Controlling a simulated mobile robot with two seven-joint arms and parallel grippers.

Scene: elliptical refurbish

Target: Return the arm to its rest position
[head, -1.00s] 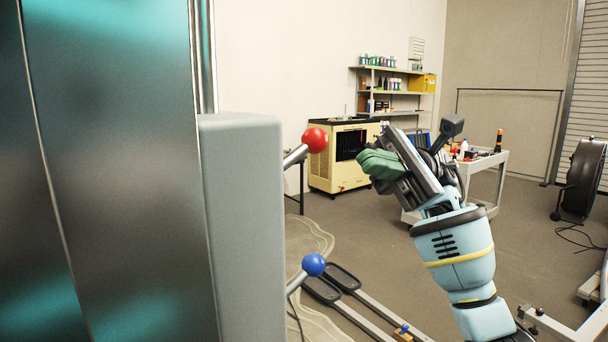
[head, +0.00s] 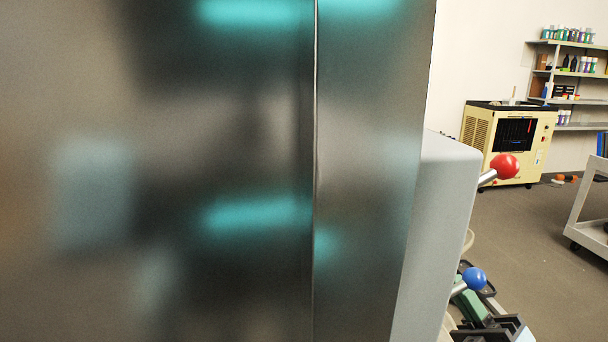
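My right gripper (head: 470,304) is low at the bottom right of the head view. Its green finger pads and dark body show just below and partly behind a blue ball knob (head: 474,278). The rest of this arm is cut off by the bottom edge, and whether the fingers are open or shut is unclear. I cannot tell whether the fingers touch the knob. My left gripper and arm are not in view.
A large shiny metal cabinet (head: 370,150) fills the left and middle, very near. A grey box (head: 436,225) on its side carries the blue knob and a red ball knob (head: 505,166). A cream machine (head: 480,128), shelves (head: 565,101) and a white cart (head: 582,205) stand beyond open floor.

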